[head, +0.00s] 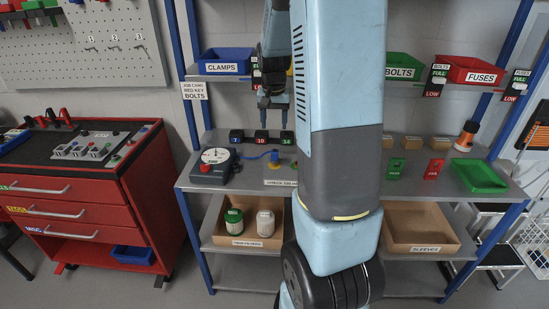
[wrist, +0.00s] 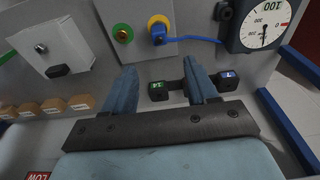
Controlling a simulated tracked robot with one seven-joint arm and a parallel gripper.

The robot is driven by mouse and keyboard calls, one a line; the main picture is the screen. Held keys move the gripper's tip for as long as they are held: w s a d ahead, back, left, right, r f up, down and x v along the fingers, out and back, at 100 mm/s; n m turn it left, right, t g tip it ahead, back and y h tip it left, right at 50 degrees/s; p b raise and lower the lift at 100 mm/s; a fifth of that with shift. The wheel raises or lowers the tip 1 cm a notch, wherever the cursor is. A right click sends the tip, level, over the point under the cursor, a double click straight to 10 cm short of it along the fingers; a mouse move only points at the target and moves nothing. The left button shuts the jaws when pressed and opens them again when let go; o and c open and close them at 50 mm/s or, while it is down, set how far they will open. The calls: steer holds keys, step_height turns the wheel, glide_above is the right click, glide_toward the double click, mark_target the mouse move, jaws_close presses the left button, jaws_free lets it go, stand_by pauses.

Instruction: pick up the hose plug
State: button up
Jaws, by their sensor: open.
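The hose plug (head: 274,157) is a small blue piece seated at a yellow ring on the middle shelf. A thin blue hose runs from it to the dial gauge (head: 213,160). In the wrist view the plug (wrist: 158,33) shows on the yellow ring at the top centre, with the hose leading right to the gauge. My gripper (head: 272,103) hangs above the shelf, behind the plug in the head view. In the wrist view its two fingers (wrist: 159,67) are apart with nothing held between them, and the plug lies beyond their tips.
Numbered black blocks (head: 260,137) stand at the shelf's back, below my gripper. A green-ringed port (wrist: 122,33) is beside the plug. A green tray (head: 478,176) sits at the shelf's right. Upper-shelf bins and blue posts border the space. My arm hides the shelf's middle.

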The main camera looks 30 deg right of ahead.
mark_target(274, 151)
steer(key=f, duration=0.9)
steer(key=w+f, duration=0.1)
steer(key=f, duration=0.3)
steer(key=shift+w+d+f, duration=0.1)
steer(key=shift+d+f, duration=0.15)
steer(key=shift+d, duration=0.15)
jaws_close()
